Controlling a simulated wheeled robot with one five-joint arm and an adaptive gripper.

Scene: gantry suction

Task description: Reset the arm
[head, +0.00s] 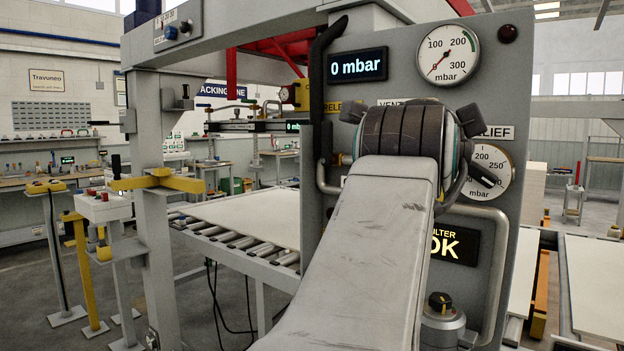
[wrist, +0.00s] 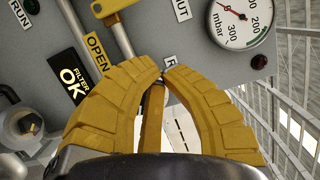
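My arm (head: 365,250) rises from the bottom of the head view, in front of a grey control panel (head: 405,75). Its thick banded wrist joint covers the panel's middle, and my gripper is hidden behind it there. In the wrist view the yellow curved fingers of my gripper (wrist: 163,72) meet at their tips. A narrow yellow bar shows between them; I cannot tell whether it is a third finger. I see no object held. The panel (wrist: 207,50) lies beyond the fingertips.
The panel carries a "0 mbar" display (head: 357,66), an upper gauge (head: 447,54), a lower gauge (head: 494,170) and a curved grey handle (head: 490,270). A roller conveyor (head: 240,243) with a pale sheet lies left. A yellow-armed post (head: 158,182) stands nearer at left.

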